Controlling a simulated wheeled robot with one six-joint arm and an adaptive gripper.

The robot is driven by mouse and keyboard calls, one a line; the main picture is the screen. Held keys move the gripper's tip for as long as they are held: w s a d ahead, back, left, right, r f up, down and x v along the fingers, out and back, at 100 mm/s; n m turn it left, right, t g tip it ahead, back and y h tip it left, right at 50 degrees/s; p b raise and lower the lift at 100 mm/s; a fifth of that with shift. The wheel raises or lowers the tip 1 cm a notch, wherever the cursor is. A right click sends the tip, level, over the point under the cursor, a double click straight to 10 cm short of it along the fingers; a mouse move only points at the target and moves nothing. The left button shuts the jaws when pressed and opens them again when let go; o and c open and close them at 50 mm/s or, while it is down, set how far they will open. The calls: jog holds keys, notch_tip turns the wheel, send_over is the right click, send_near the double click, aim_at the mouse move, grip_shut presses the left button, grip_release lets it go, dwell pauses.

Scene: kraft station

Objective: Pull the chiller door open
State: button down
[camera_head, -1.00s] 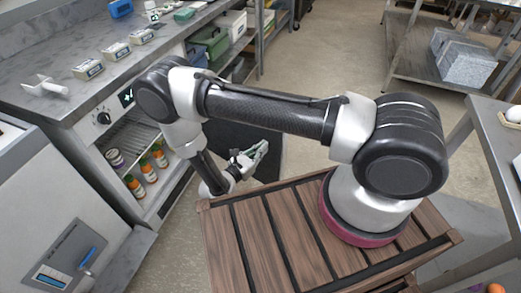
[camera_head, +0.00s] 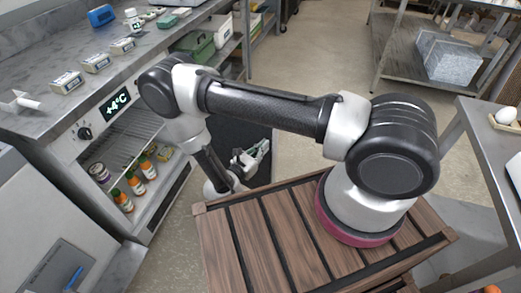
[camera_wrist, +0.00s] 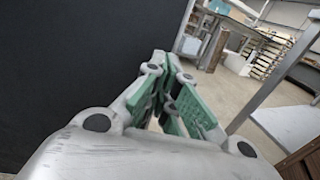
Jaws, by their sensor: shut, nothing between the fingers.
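The chiller (camera_head: 120,140) is built in under the steel counter at left, with a +4°C display. Its front stands open, and bottles and a jar show on the shelf inside. A dark panel, which looks like the chiller door (camera_head: 230,135), stands out from the chiller's far side, behind my forearm. In the wrist view the dark panel (camera_wrist: 70,60) fills the left side. My gripper (camera_head: 262,149) is in front of the panel, near its outer part. It is shut and empty, its green finger pads together in the wrist view (camera_wrist: 166,64). Whether it touches the panel cannot be told.
The counter (camera_head: 50,62) above holds small boxes and a white bracket. My slatted wooden deck (camera_head: 265,235) is just below the gripper. A steel shelf (camera_head: 390,60) with grey blocks stands at the back right. Open floor (camera_head: 310,70) lies beyond the panel.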

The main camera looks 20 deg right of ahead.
jog(key=w+a+x, duration=0.1)
jog(key=w+x, duration=0.1)
jog(key=x, duration=1.2)
jog(key=w+a+x, duration=0.1)
jog(key=w+x, duration=0.1)
jog(key=x, duration=1.2)
jog(key=shift+w+a, duration=0.2)
jog(key=shift+w, duration=0.05)
jog(key=shift+f, duration=0.1)
